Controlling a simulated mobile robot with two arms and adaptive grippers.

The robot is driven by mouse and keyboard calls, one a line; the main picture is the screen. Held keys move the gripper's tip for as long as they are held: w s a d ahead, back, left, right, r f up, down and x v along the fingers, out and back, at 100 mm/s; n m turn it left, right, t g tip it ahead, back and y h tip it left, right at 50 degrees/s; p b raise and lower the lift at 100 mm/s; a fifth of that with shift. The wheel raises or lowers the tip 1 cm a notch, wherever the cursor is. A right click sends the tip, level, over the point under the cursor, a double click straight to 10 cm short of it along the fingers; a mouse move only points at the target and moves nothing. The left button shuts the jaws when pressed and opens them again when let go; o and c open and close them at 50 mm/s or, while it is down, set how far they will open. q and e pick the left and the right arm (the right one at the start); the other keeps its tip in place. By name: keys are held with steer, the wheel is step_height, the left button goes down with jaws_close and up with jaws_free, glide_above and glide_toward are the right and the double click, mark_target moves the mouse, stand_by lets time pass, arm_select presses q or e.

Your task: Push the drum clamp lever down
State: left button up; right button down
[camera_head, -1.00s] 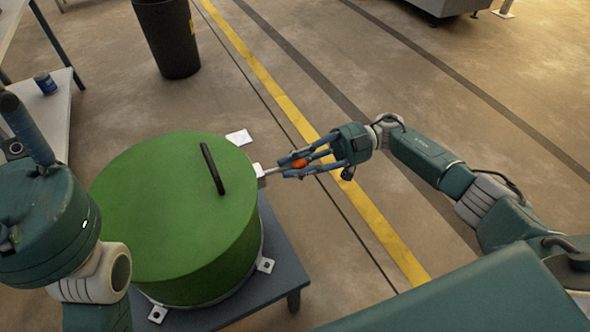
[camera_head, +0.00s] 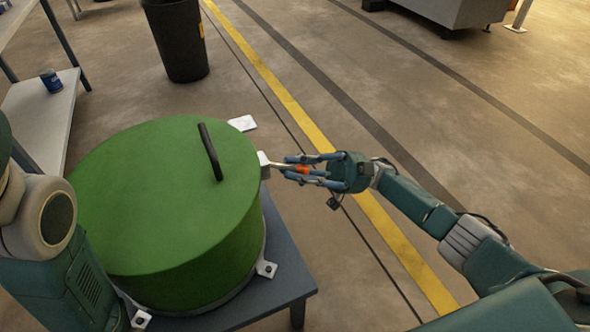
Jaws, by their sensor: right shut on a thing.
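A large green drum (camera_head: 160,200) with a black lid handle (camera_head: 209,152) stands on a dark table (camera_head: 283,268). A pale clamp block (camera_head: 264,166) sits at the drum's right side. The clamp lever (camera_head: 280,166) reaches out from it to the right and slopes slightly down in the picture. Its orange grip (camera_head: 302,169) is between the fingers of my right gripper (camera_head: 292,170), which is shut on it. The fingers partly hide the lever. My left arm is at the left edge; its gripper is out of view.
White brackets (camera_head: 266,269) stick out near the drum's base, and a white plate (camera_head: 242,123) shows behind it. A black bin (camera_head: 177,42) and a shelf (camera_head: 45,112) with a blue can (camera_head: 51,81) stand further back.

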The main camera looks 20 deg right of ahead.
steer(key=c, duration=1.5)
jaws_free()
step_height(320, 180, up, 10)
steer(key=shift+f, duration=0.1)
steer(key=shift+s, duration=0.1)
